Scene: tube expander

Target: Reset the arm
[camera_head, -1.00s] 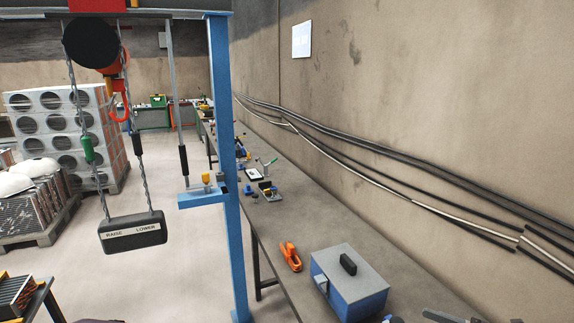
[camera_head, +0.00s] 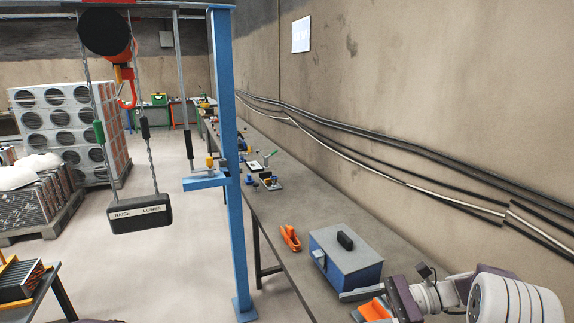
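My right arm comes in at the lower right, with white links and a dark purple wrist. Its gripper (camera_head: 360,303) is over the bench at the bottom edge, close to the near side of the blue toolbox. A grey finger points left, and an orange piece (camera_head: 374,309) shows right beside it. I cannot tell whether this piece is held or lies behind the fingers.
A blue toolbox (camera_head: 345,258) with a grey lid and an orange tool (camera_head: 290,238) stand on the long bench (camera_head: 283,213) along the wall. A blue post (camera_head: 228,170) rises beside the bench. A hoist pendant (camera_head: 139,214) hangs left of it. The floor at left centre is clear.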

